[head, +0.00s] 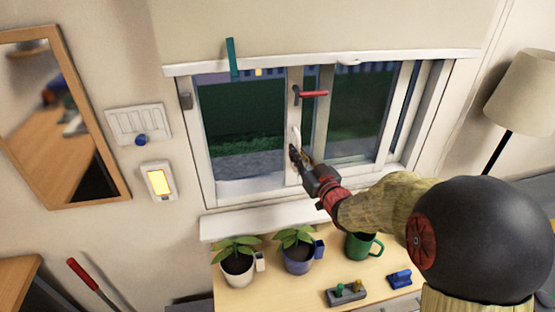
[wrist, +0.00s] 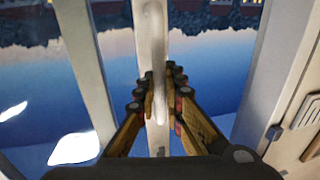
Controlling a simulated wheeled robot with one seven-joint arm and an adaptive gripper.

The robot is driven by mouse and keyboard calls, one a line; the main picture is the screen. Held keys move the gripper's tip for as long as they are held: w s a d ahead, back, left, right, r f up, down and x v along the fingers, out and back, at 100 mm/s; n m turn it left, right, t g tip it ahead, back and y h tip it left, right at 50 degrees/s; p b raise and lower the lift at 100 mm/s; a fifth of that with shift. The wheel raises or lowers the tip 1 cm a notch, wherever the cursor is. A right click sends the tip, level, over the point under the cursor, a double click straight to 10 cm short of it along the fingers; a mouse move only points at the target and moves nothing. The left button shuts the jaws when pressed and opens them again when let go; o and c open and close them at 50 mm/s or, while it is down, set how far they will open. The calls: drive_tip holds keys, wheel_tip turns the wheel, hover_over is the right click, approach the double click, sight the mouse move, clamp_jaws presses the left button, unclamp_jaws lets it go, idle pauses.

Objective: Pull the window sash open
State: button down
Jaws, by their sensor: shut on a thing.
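The window sash (head: 292,80) is a white-framed pane on the left of the window, with its upright edge near the middle. A white upright pull handle (head: 296,134) is on that edge; in the wrist view it is a pale vertical bar (wrist: 152,45). My gripper (head: 295,154) is shut on the lower part of this handle. In the wrist view its fingers (wrist: 160,85) lie on both sides of the bar. A red-gripped lever (head: 313,93) above points horizontally right. I cannot tell whether the sash stands slightly open.
The sill (head: 225,228) runs below the window. A teal strip (head: 232,57) hangs at the window's top. A lamp (head: 525,95) stands right.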

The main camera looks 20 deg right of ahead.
drive_tip(key=shift+d, duration=1.1)
drive_tip(key=c, duration=2)
unclamp_jaws()
drive_tip(key=shift+o, duration=0.4)
drive_tip(key=shift+s, duration=0.1)
drive_tip(key=s+d, duration=0.2)
drive_tip(key=s, duration=0.9)
drive_tip(key=shift+s, duration=0.35)
